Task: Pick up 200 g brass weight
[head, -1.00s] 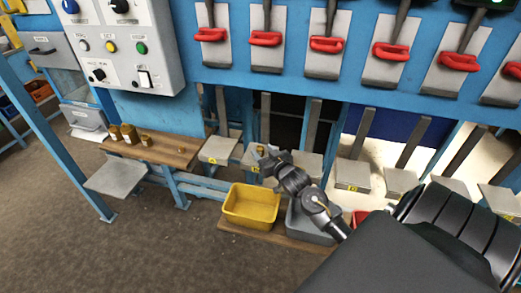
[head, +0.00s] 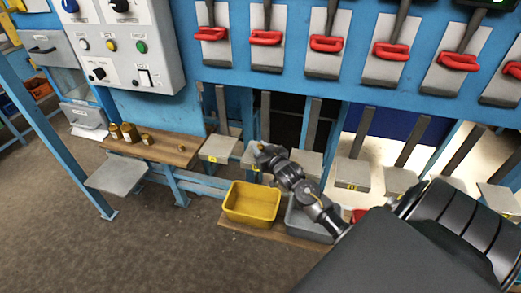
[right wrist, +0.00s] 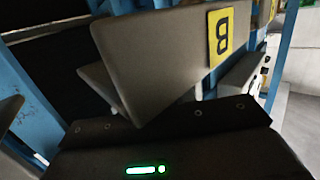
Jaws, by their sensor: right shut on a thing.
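My right gripper (head: 264,153) is in front of the row of grey plates below the blue frame. It is shut on a small brass-coloured thing (head: 261,147), which looks like a brass weight; its marking is too small to read. Several brass weights stand on the wooden shelf (head: 165,151) at the left: two larger ones (head: 122,132), a small one (head: 147,139) and a very small one (head: 181,148). My left gripper is not in view.
Red-handled levers (head: 266,38) hang above. A grey plate (head: 117,176) juts out at the lower left, in front of the wooden shelf. The floor at left is clear.

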